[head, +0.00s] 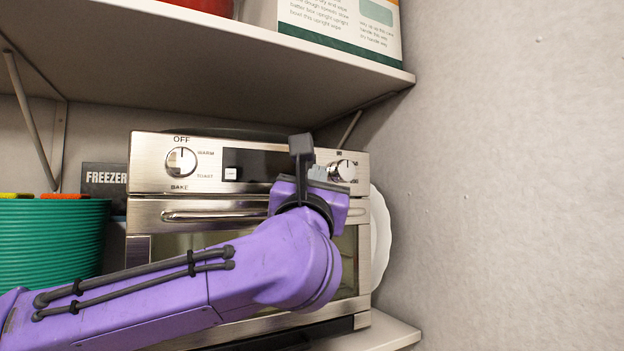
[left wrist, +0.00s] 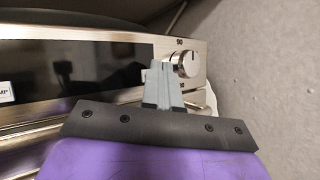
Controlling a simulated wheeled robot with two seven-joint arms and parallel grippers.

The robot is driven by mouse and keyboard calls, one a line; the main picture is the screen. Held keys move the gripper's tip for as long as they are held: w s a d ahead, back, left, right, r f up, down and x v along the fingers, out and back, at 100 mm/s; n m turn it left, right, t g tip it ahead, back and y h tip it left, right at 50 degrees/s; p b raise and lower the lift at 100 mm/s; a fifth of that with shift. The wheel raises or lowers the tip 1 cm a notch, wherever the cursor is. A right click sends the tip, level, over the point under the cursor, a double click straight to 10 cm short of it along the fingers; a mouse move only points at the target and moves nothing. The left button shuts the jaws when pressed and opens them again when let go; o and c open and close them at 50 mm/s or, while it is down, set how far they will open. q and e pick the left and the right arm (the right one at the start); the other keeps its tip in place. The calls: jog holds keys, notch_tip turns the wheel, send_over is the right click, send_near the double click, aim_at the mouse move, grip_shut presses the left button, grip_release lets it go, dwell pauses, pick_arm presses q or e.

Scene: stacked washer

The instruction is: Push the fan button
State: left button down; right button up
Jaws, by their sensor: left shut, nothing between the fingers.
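A steel toaster oven (head: 150,215) stands on the lower shelf, with a dial (head: 181,161) at the left of its panel and a second dial (head: 342,170) at the right. A small white button (head: 231,174) shows on the dark display strip. No button with a readable fan label shows. My left gripper (head: 318,172) is in front of the panel, just left of the right dial, and hides part of the panel. In the left wrist view its shut, empty fingers (left wrist: 160,78) overlap the panel beside the right dial (left wrist: 186,63). I cannot tell whether they touch it.
A shelf (head: 210,60) hangs above the oven, carrying a box (head: 345,25). A teal ribbed basket (head: 50,245) and a dark FREEZER box (head: 104,179) stand at the left. A white plate edge (head: 380,235) and a bare wall (head: 520,180) are at the right.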

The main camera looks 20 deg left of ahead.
pick_arm(q)
jog(key=shift+s+d, duration=0.35)
jog(key=shift+d, duration=0.1)
jog(key=s+d+b, duration=0.2)
jog(key=s+d, duration=0.2)
jog(key=shift+s+d, duration=0.1)
dwell(0.3)
